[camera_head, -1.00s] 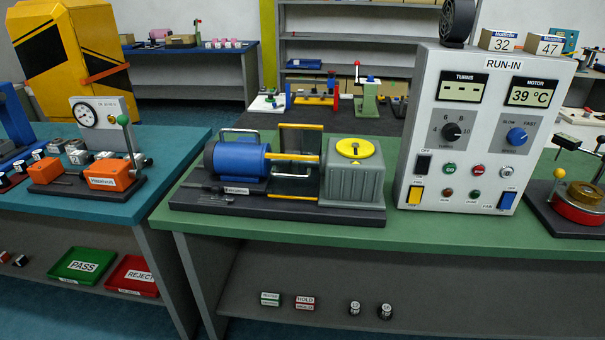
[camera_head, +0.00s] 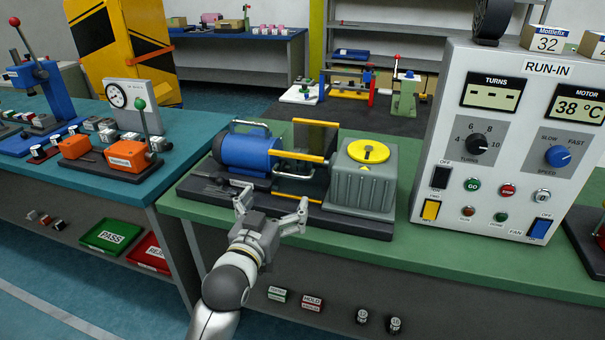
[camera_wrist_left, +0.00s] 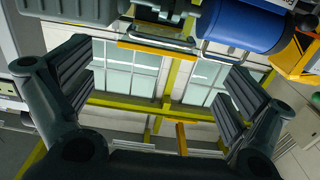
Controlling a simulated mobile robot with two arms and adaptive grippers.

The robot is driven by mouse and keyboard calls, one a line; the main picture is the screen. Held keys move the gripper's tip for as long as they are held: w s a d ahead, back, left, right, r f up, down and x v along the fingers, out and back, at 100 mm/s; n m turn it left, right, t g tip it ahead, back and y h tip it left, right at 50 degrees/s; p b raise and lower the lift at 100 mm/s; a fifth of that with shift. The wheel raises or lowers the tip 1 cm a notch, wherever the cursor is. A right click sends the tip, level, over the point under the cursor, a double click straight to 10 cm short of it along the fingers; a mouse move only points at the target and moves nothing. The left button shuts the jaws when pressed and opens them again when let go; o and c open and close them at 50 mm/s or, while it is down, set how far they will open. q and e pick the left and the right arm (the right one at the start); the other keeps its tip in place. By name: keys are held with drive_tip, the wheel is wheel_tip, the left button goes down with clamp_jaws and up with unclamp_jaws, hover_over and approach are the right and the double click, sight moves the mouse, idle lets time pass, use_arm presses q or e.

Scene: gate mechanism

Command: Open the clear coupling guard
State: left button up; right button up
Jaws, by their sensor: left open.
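The clear coupling guard (camera_head: 296,180) sits between the blue motor (camera_head: 250,151) and the grey gearbox (camera_head: 360,180) with a yellow disc on top. It has yellow edge strips and a metal handle (camera_head: 293,170) on its front. A see-through panel (camera_head: 316,137) stands upright behind it. My left gripper (camera_head: 272,208) is open and empty, in front of the unit's dark base, apart from the handle. In the left wrist view the handle (camera_wrist_left: 155,39) shows above the spread fingers (camera_wrist_left: 158,88), between gearbox and motor. My right gripper is not in view.
The RUN-IN panel (camera_head: 510,150) stands close to the right of the gearbox on the green bench (camera_head: 440,250). A teal bench (camera_head: 185,165) with an orange fixture (camera_head: 127,154) is at the left. A low shelf below holds small labelled blocks (camera_head: 312,301).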

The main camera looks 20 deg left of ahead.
sight(291, 175)
use_arm(q)
drive_tip(key=w+p, duration=0.1)
drive_tip(key=w, duration=0.9)
drive_tip(key=shift+w+d, duration=0.1)
drive_tip(key=shift+w, duration=0.2)
drive_tip(key=c, duration=1.2)
drive_tip(key=shift+r, duration=0.15)
drive_tip(key=shift+c, duration=0.2)
